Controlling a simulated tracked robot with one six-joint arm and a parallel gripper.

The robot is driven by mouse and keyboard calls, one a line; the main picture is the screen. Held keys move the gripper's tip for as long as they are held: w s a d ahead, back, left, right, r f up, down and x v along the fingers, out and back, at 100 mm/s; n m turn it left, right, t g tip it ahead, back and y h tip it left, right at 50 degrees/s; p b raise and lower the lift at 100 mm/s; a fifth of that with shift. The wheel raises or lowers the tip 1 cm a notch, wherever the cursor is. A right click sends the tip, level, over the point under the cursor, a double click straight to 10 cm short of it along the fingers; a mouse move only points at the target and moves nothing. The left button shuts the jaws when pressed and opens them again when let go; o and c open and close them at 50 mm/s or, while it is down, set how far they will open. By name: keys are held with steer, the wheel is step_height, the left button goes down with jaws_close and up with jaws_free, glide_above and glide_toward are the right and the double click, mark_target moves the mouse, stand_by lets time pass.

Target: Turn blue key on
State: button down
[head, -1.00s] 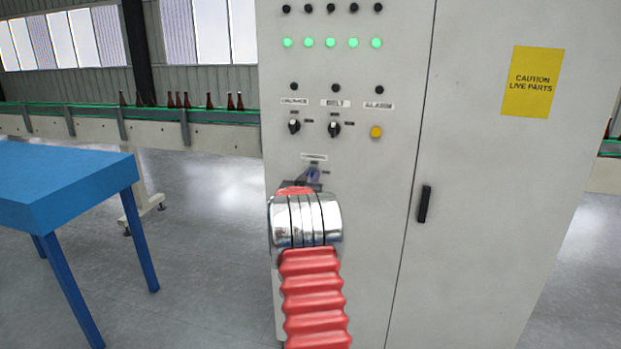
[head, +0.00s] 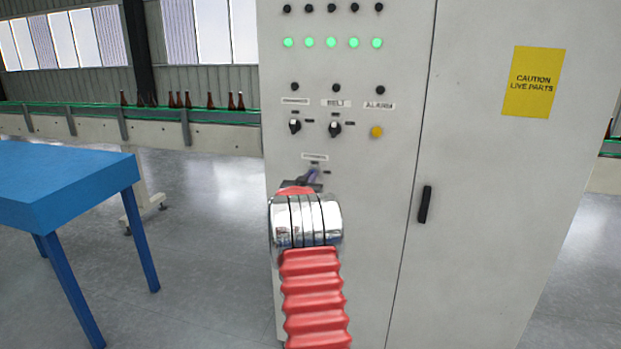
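The blue key (head: 314,175) shows as a small bluish shape on the front of the grey control cabinet (head: 385,245), below a small white label (head: 315,157). My gripper (head: 302,184) is at the key, low on the left part of the panel. My red and chrome wrist hides most of the gripper. I cannot see both fingertips, nor whether they are closed on the key. The key looks tilted, its top leaning right.
Two black selector knobs (head: 335,129) and a yellow alarm button (head: 376,132) sit above the key. Several green lamps (head: 331,42) are lit. A black door handle (head: 425,205) is at right. A blue table (head: 75,195) stands left, and a conveyor with bottles runs behind.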

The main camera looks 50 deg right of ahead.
steer(key=shift+d+r+m, duration=0.1)
steer(key=shift+m, duration=0.4)
steer(key=m, duration=1.7)
steer(key=shift+s+d+f, duration=0.2)
steer(key=shift+s, duration=0.15)
steer(key=shift+f, duration=0.1)
steer(key=c, duration=2)
jaws_free()
steer(key=shift+w+r, duration=0.1)
steer(key=shift+r, duration=0.1)
steer(key=shift+r, duration=0.15)
